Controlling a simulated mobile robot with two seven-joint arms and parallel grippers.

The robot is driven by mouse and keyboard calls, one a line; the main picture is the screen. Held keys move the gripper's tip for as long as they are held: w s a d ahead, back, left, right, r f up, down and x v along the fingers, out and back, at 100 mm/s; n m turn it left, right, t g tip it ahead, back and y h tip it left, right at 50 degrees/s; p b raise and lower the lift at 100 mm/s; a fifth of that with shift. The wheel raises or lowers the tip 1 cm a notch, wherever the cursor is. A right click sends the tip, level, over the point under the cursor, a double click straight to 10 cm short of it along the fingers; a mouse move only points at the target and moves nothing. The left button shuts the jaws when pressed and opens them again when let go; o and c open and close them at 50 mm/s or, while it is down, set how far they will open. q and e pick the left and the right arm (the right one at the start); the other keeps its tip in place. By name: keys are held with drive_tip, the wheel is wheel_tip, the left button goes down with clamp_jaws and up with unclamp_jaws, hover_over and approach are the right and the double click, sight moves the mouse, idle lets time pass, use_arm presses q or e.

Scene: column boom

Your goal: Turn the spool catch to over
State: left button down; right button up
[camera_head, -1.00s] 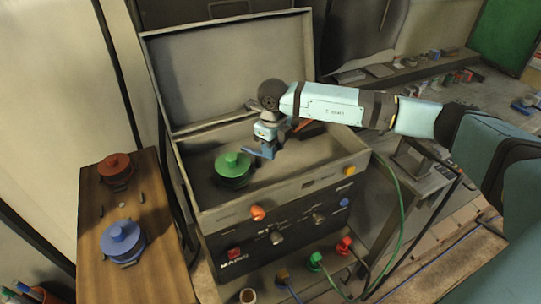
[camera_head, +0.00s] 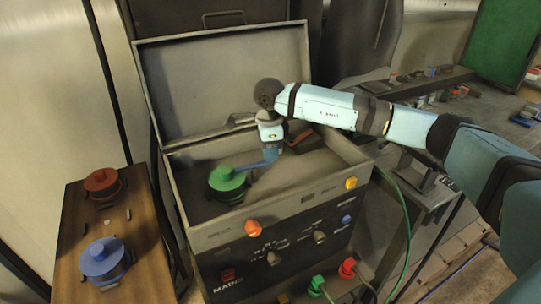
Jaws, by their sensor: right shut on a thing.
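The green spool (camera_head: 227,180) sits inside the open grey case, at the left of its well. A blue lever, which looks like the spool catch (camera_head: 256,164), reaches left from my right gripper, and its free end lies at or over the spool's right edge. I cannot tell if it touches the spool. My right gripper (camera_head: 271,153) points down into the case and is shut on the lever's right end, hiding the lever's pivot. My left gripper is not in view.
The case's raised lid (camera_head: 225,80) stands behind. Its front panel has an orange knob (camera_head: 253,228) and a yellow one (camera_head: 351,183). A wooden board (camera_head: 120,240) at left bears a red spool (camera_head: 102,184) and a blue spool (camera_head: 102,258). A green cable (camera_head: 404,215) hangs at right.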

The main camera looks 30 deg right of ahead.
drive_tip(key=shift+w+n, duration=0.15)
drive_tip(key=shift+n, duration=0.15)
drive_tip(key=shift+r, duration=0.1)
drive_tip(key=o, duration=0.9)
drive_tip(key=shift+r, duration=0.15)
wheel_tip(320, 180, up, 14)
drive_tip(key=shift+f, duration=0.25)
